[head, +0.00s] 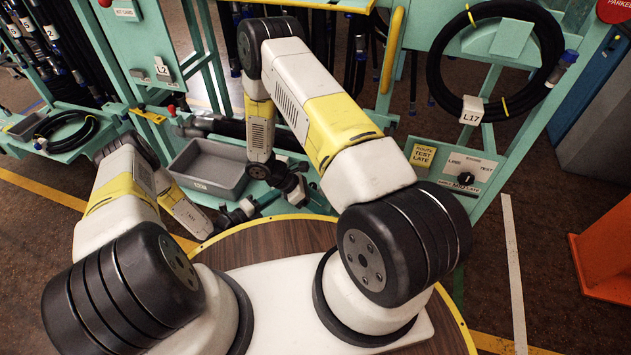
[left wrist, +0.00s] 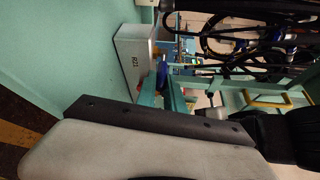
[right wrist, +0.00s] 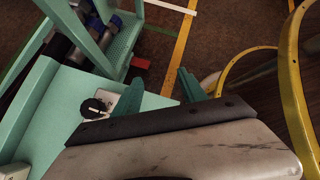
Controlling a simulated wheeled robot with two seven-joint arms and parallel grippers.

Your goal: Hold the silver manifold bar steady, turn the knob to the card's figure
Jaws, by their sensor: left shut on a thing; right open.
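In the right wrist view a black knob (right wrist: 95,107) with a white mark sits on a teal surface, with a pale plate partly behind it. My right gripper (right wrist: 162,88) is open and empty, its teal fingers apart to the right of this knob.
A grey tray (head: 210,168) stands on the teal bench between my arms. A pale labelled block (left wrist: 135,60) is close to my left fingers. A coiled black hose (head: 495,50) hangs at the upper right. An orange stand (head: 605,245) is at the right edge.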

